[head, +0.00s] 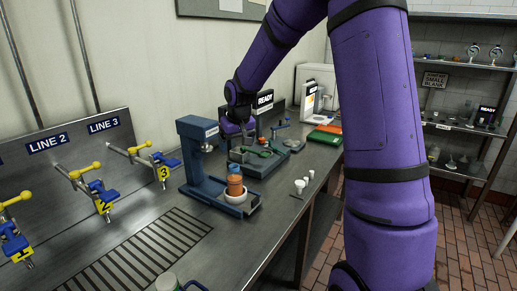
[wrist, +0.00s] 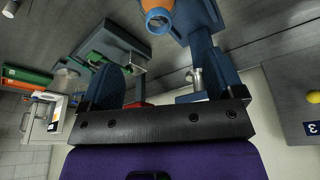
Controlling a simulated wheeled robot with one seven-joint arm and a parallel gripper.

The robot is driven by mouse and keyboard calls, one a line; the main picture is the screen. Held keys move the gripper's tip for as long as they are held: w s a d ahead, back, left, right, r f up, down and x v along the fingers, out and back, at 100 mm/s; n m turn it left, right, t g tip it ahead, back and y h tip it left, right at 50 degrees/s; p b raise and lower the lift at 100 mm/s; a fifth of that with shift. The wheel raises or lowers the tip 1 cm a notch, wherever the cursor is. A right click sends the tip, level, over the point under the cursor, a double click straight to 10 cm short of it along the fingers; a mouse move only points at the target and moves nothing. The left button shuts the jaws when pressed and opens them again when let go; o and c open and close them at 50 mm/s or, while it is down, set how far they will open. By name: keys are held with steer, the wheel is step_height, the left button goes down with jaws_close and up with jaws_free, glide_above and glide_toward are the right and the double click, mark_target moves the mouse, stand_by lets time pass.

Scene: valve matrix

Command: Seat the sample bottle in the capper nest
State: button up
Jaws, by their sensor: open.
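The sample bottle (head: 235,185), orange-brown, stands upright in the white round capper nest (head: 237,198) on the base of the blue capper (head: 195,160). The capper's head overhangs behind the bottle. In the wrist view the bottle (wrist: 157,8) shows at the top edge with its blue-rimmed mouth, partly cut off. My gripper (head: 240,135) is open and empty, behind the capper and apart from the bottle. Its two blue fingers (wrist: 160,82) show spread in the wrist view. How deep the bottle sits is hidden by the nest wall.
A blue-grey station with green parts (head: 262,157) lies close to my gripper. Small white cups (head: 300,187) stand near the bench's front edge. Yellow-handled valves (head: 155,160) stick out at left. A slotted drain (head: 145,250) fills the near bench, otherwise mostly clear.

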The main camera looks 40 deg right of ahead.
steer(key=s+a+r, duration=0.4)
steer(key=s+r, duration=0.5)
steer(key=s+a+r, duration=0.1)
steer(key=s+r, duration=0.1)
steer(key=s, duration=0.6)
steer(key=s+a+r+t, duration=0.1)
steer(key=s+a+r, duration=0.1)
steer(key=s, duration=0.7)
steer(key=s+a+r+n+t, duration=0.1)
steer(key=s, duration=0.8)
steer(key=shift+s+a+r, duration=0.25)
steer(key=shift+a+r, duration=0.1)
steer(key=shift+r, duration=0.05)
